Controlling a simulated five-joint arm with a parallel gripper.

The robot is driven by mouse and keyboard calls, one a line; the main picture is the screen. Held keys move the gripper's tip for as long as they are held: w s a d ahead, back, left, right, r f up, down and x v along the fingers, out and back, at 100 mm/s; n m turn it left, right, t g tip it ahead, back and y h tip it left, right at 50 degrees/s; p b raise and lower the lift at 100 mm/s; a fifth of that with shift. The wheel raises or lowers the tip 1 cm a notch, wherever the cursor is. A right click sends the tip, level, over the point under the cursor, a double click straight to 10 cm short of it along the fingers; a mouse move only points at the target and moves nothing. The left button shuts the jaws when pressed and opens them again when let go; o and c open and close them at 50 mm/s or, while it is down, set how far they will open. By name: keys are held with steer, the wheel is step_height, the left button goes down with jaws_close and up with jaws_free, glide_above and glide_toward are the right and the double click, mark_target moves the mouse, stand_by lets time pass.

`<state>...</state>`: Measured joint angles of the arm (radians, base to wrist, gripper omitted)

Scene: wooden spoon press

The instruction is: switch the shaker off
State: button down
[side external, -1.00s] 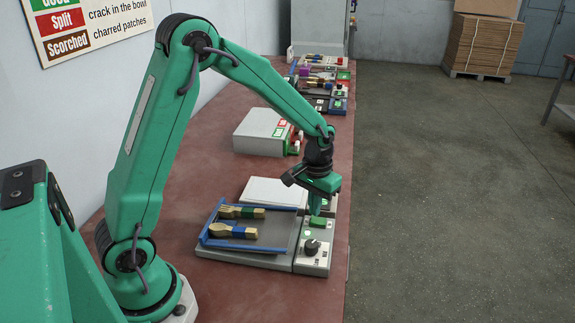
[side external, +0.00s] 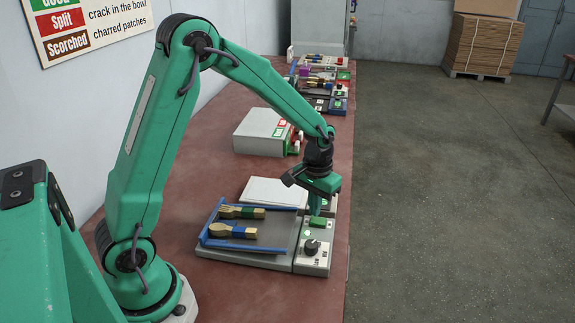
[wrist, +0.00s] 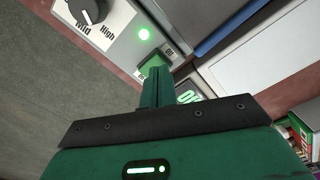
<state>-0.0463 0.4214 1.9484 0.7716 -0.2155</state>
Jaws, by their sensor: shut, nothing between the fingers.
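The shaker is a grey tray with blue rails (side external: 253,209), holding a wooden fork (side external: 240,212) and a wooden spoon (side external: 232,231). Its control box (side external: 321,263) stands at its right end, with a black dial (side external: 312,247) and a green switch (side external: 318,222). In the wrist view the dial (wrist: 88,10) shows beside the words Mid and High, and a green lamp (wrist: 144,34) is lit. My gripper (side external: 315,210) is shut and empty, pointing down at the green switch. In the wrist view its fingers (wrist: 157,80) cover most of the switch; I cannot tell whether they touch it.
A white-topped unit (side external: 272,191) stands just behind the shaker. A grey box with red and green parts (side external: 262,132) and several small devices (side external: 322,85) stand farther back on the red bench (side external: 205,173).

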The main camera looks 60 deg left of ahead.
mark_target(313, 220)
steer(key=shift+f, duration=0.9)
stand_by(0.8)
steer(key=shift+r, duration=3.55)
steer(key=shift+r, duration=0.1)
steer(key=s+d+r+m+t, duration=0.1)
steer(key=s+r+t, duration=0.1)
steer(key=s+r, duration=0.4)
steer(key=s+d+r+m+t, duration=0.1)
steer(key=s+r, duration=0.6)
steer(key=s, duration=0.7)
steer(key=shift+m+t, duration=0.5)
steer(key=shift+t, duration=0.8)
